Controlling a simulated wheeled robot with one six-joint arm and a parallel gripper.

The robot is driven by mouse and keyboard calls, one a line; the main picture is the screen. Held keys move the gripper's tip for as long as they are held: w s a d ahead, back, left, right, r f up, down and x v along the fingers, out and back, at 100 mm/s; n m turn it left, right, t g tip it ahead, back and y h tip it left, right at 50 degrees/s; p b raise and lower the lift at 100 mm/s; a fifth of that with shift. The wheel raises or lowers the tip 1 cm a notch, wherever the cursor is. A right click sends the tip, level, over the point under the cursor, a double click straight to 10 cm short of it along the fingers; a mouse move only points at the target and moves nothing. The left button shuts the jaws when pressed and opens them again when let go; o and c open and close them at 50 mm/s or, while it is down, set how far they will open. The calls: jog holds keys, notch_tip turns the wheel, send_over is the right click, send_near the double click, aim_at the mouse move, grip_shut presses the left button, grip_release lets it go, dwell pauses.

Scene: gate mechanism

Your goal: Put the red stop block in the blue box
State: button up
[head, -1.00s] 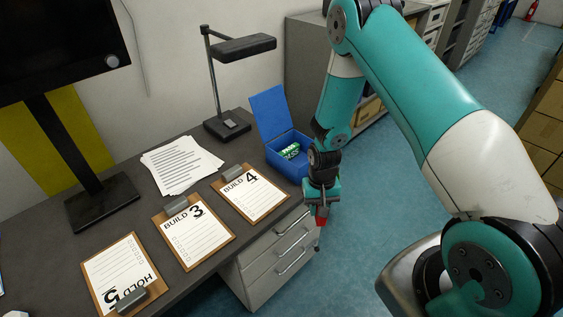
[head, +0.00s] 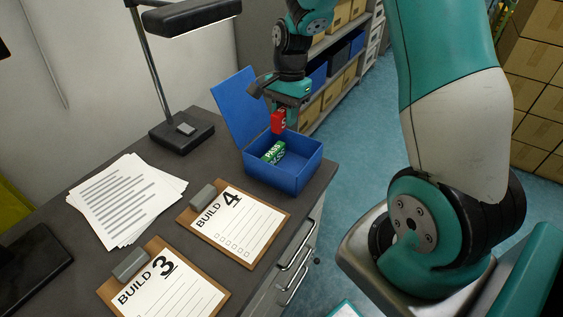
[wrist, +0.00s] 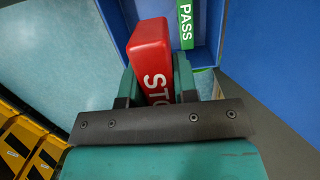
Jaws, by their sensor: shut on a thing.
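The red stop block (head: 278,122) is held in my gripper (head: 287,104), above the open blue box (head: 290,178). In the wrist view the red stop block (wrist: 150,55) sits between the two fingers of my gripper (wrist: 157,82), with white "STO" lettering showing. The blue box has its lid raised at the back left. A green block marked PASS (head: 273,152) lies inside it. The green block also shows at the top of the wrist view (wrist: 186,22). The red block appears apart from the green block.
The box stands on a dark desk (head: 318,187) near its right edge. A black lamp (head: 182,132) stands behind left of it. Clipboards marked 4 (head: 232,222) and 3 (head: 163,285) and loose papers (head: 125,198) lie in front and left. Shelves with bins (head: 335,62) stand behind.

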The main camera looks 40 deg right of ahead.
notch_tip(320, 180, down, 16)
jog(key=shift+r, duration=0.25)
jog(key=shift+f, duration=0.1)
jog(key=o, duration=0.6)
jog(key=shift+c, duration=0.2)
jog(key=shift+o, duration=0.4)
